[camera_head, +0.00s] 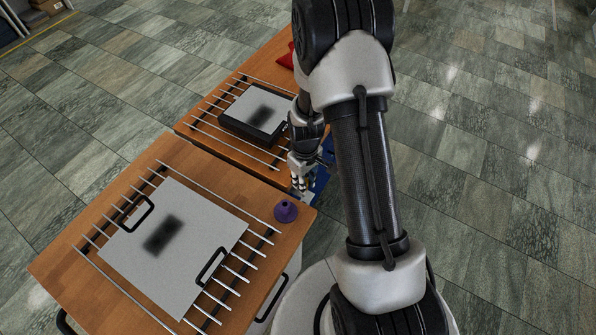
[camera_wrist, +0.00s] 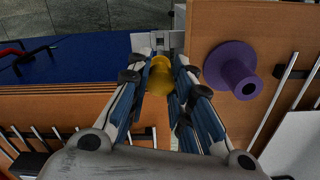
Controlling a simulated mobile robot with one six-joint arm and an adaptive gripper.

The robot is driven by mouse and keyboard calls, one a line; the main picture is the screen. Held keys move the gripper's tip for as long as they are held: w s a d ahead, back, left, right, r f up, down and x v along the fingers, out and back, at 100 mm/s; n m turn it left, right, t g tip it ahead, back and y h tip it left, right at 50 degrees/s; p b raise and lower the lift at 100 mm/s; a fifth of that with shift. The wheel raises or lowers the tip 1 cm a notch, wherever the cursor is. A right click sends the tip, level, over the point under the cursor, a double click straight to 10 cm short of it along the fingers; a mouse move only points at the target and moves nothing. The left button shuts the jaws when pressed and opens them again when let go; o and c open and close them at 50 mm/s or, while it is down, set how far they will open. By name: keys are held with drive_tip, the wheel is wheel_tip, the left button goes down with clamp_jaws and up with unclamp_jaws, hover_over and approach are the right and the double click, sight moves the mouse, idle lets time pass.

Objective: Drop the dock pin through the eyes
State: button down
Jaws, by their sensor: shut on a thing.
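My gripper (camera_wrist: 160,70) points down at the gap between the two wooden tables, and it also shows in the head view (camera_head: 299,186). Its fingers are shut on a yellow pin (camera_wrist: 160,76) with a rounded, flared head. The pin's lower end is hidden. Grey metal eyes (camera_wrist: 171,42) stand at the table edges just beyond the fingertips, partly covered by them. I cannot tell whether the pin is inside the eyes or over them.
A purple flanged holder (camera_wrist: 232,69) stands on the near table (camera_head: 60,268) beside my gripper. A white plate with black handles (camera_head: 185,265) lies on rods there. The far table (camera_head: 190,126) bears a black white-topped box (camera_head: 256,112) and a blue surface (camera_wrist: 80,62).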

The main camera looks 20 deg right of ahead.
drive_tip(key=shift+f, duration=0.2)
idle(0.3)
drive_tip(key=shift+f+b, duration=2.3)
drive_tip(key=shift+f, duration=0.5)
drive_tip(key=shift+f+b, duration=1.75)
drive_tip(key=shift+f, duration=0.3)
drive_tip(key=c, duration=1.3)
unclamp_jaws()
drive_tip(key=shift+c, duration=0.2)
drive_tip(key=r, duration=1.2)
drive_tip(key=shift+d, duration=0.2)
